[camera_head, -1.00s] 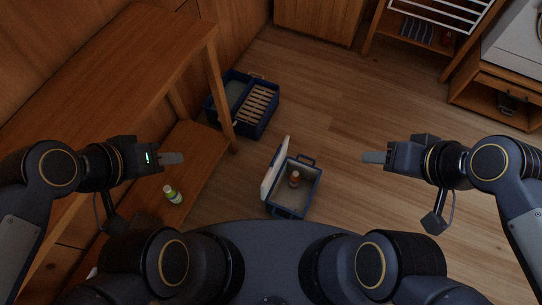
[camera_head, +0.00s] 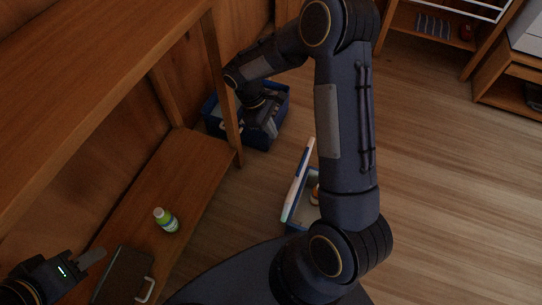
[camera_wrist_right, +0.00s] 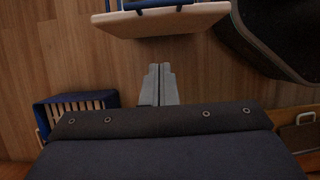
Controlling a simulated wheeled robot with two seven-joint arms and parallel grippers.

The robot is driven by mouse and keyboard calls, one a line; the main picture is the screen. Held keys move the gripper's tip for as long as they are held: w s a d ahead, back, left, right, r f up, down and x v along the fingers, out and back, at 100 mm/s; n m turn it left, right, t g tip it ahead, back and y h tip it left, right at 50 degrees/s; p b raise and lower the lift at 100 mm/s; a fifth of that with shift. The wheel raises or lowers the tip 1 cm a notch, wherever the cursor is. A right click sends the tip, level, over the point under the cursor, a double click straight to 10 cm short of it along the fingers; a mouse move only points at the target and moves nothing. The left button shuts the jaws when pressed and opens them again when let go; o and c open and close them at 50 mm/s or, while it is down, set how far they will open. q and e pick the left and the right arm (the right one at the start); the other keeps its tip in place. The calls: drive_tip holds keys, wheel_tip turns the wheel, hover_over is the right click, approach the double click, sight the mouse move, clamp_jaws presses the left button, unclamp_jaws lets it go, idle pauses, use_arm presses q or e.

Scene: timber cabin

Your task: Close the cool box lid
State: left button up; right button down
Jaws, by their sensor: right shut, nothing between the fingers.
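The cool box (camera_head: 301,216) stands on the floor in the head view, partly hidden behind my right arm. Its white lid (camera_head: 298,182) stands up, open, on the box's left side. A small bottle (camera_head: 315,194) shows inside. My right gripper (camera_head: 272,130) is reached out to the far left of the box, by the blue crate, shut and empty. In the right wrist view its fingers (camera_wrist_right: 160,84) point toward the pale lid (camera_wrist_right: 163,21), apart from it. My left gripper (camera_head: 93,257) is low at the left, away from the box; its opening is unclear.
A blue crate (camera_head: 212,119) stands on the floor beside the wooden shelf unit (camera_head: 185,165); it also shows in the right wrist view (camera_wrist_right: 42,122). A green-labelled bottle (camera_head: 165,220) and a dark case (camera_head: 122,275) are on the lower shelf. The floor at right is clear.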

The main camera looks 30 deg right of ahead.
drive_tip(key=s+d+f+b, duration=0.4)
drive_tip(key=s+d+f, duration=0.1)
drive_tip(key=f, duration=0.3)
drive_tip(key=shift+s+f+b, duration=0.3)
drive_tip(key=shift+s+f, duration=0.1)
drive_tip(key=shift+s, duration=0.15)
